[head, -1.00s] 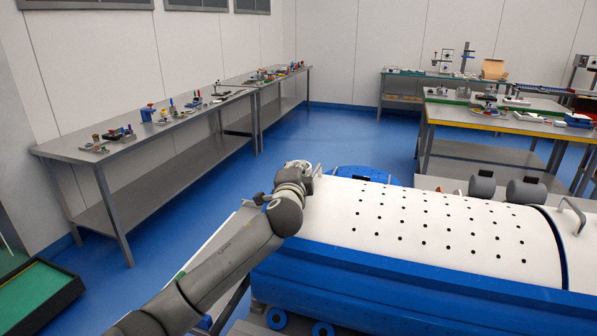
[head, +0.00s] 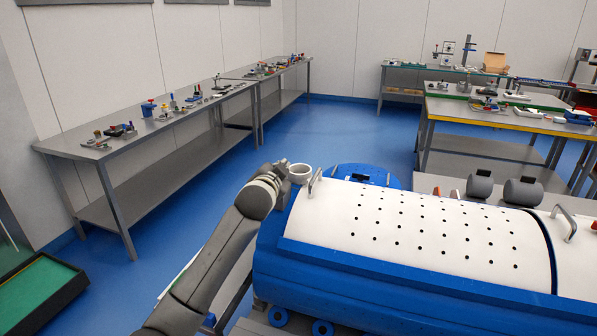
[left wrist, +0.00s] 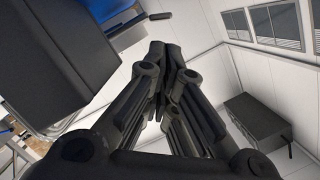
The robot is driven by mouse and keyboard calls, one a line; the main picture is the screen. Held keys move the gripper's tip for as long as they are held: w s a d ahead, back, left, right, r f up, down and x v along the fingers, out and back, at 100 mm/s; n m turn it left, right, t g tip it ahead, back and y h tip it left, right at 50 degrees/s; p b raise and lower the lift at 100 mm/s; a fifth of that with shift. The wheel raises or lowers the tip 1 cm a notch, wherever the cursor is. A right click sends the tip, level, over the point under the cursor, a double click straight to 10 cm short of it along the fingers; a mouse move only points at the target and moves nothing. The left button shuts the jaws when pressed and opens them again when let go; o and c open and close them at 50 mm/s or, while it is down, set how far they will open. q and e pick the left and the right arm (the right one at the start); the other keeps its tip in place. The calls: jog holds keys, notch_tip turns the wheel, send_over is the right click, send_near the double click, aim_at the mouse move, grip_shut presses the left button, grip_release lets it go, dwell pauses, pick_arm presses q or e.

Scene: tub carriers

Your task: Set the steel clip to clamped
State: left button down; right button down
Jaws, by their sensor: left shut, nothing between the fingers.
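I cannot pick out the steel clip for certain in either view. The blue tub carrier (head: 330,268) with its white perforated lid (head: 400,215) lies at the lower right of the head view. A steel bar handle (head: 316,181) stands at the lid's left end. My left arm reaches up beside that end, and its wrist partly hides the gripper in the head view. In the left wrist view my left gripper (left wrist: 164,50) has its dark fingers together, with nothing between them. My right gripper is not in view.
A second steel handle (head: 565,222) stands on the white cover at the right. A long grey bench (head: 130,150) with small fixtures runs along the left wall. A green-topped tray (head: 38,288) lies at the lower left. Blue floor (head: 335,130) is clear behind the carrier.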

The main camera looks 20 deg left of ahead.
pick_arm(q)
jog(key=shift+a+f+n+h+p, duration=0.25)
jog(key=shift+a+n+p, duration=0.2)
jog(key=shift+n, duration=0.35)
jog(key=shift+a+f+n+h+p, duration=0.15)
jog(key=shift+a+n+h+p, duration=0.25)
jog(key=shift+n, duration=0.4)
